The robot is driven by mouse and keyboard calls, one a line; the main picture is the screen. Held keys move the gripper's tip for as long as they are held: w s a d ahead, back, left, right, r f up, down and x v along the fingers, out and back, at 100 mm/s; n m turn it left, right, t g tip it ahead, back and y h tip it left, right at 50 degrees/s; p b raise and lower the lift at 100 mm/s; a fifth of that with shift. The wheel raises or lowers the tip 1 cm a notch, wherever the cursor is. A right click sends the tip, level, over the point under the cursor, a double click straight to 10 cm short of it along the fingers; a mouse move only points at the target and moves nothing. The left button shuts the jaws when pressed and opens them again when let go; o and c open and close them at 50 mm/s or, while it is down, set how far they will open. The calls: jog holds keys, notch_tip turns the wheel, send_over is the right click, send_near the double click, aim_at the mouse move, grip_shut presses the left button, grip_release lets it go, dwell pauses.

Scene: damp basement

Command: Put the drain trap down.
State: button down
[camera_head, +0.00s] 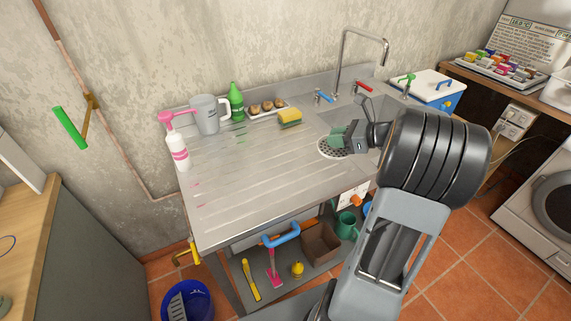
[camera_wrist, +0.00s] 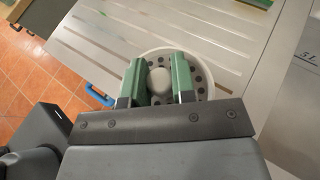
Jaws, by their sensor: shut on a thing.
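The drain trap (camera_head: 330,151) is a pale round disc with dark holes and a rounded knob in its middle. In the wrist view the drain trap (camera_wrist: 158,81) has its knob between my two green fingertips. My gripper (camera_head: 338,137) is shut on that knob, pointing down from the right; its fingers also show in the wrist view (camera_wrist: 157,73). The disc is at the right end of the ribbed metal drainboard (camera_head: 225,180), near the sink basin. I cannot tell whether it touches the metal. The fingers and gripper body hide part of it.
A yellow sponge (camera_head: 290,118), a tray of brown round items (camera_head: 267,106), a green bottle (camera_head: 236,101), a grey jug (camera_head: 207,114) and a pink-topped pump bottle (camera_head: 177,150) line the back and left. The tap (camera_head: 343,55) rises behind. The drainboard's middle is clear.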

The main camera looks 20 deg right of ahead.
jog(key=w+a+f, duration=0.4)
jog(key=a, duration=0.1)
jog(key=w+a+f, duration=0.2)
jog(key=f, duration=0.1)
jog(key=shift+a, duration=0.25)
jog(key=shift+w+a+f, duration=0.35)
jog(key=shift+a+f, duration=0.05)
jog(key=shift+f, duration=0.1)
jog(key=f, duration=0.3)
jog(key=shift+w+a+p, duration=0.2)
jog(key=shift+a+p, duration=0.05)
jog(key=shift+p, duration=0.1)
jog(key=shift+f, duration=0.4)
jog(key=shift+f, duration=0.15)
jog(key=c, duration=0.9)
grip_release()
jog(key=shift+c, duration=0.2)
